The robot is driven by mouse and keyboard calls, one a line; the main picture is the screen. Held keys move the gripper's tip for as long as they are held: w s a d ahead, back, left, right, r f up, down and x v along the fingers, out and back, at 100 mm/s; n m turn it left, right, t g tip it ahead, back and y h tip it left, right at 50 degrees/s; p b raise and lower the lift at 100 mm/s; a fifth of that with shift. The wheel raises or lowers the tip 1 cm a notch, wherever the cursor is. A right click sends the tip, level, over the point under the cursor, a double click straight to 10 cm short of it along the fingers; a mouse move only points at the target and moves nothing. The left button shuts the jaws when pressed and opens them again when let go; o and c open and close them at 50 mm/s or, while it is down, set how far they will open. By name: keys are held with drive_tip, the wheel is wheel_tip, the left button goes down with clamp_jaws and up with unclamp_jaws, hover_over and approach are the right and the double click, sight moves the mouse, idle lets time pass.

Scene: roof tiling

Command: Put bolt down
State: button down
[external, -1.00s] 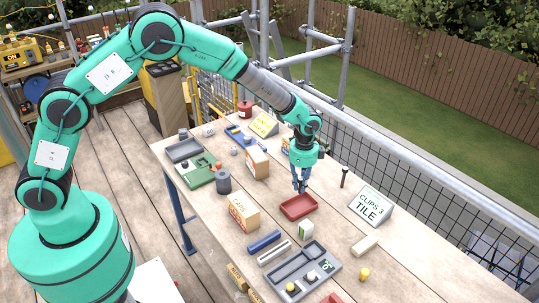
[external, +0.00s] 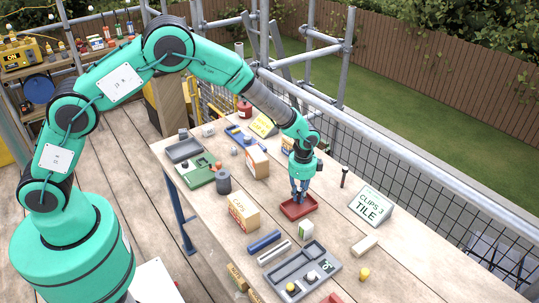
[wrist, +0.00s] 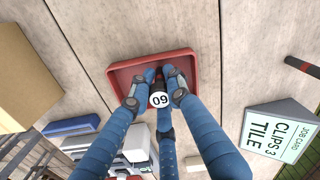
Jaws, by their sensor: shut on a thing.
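The bolt (wrist: 158,100) shows in the wrist view as a dark piece with a round white end marked with digits that read "60" or "09". My gripper (wrist: 160,82) has blue fingers closed around it. In the external view my gripper (external: 299,198) points down, low over the red tray (external: 291,213). The tray (wrist: 120,78) lies under the fingertips in the wrist view. The fingers hide most of the bolt, and I cannot tell whether it touches the tray floor.
A "CLIPS 3 TILE" job card (external: 371,205) stands right of the tray. A cardboard box (external: 244,212), a small white-green box (external: 306,230) and a grey compartment tray (external: 304,276) are nearby. A dark upright object (external: 344,178) stands behind. The bench right of the tray has bare room.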

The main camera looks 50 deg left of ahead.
sight(300, 190)
drive_tip(key=shift+f, duration=0.2)
drive_tip(key=c, duration=1.9)
unclamp_jaws()
drive_tip(key=shift+r, duration=0.1)
wheel_tip(300, 190, up, 12)
drive_tip(key=shift+r+p, duration=0.1)
drive_tip(key=shift+p, duration=0.7)
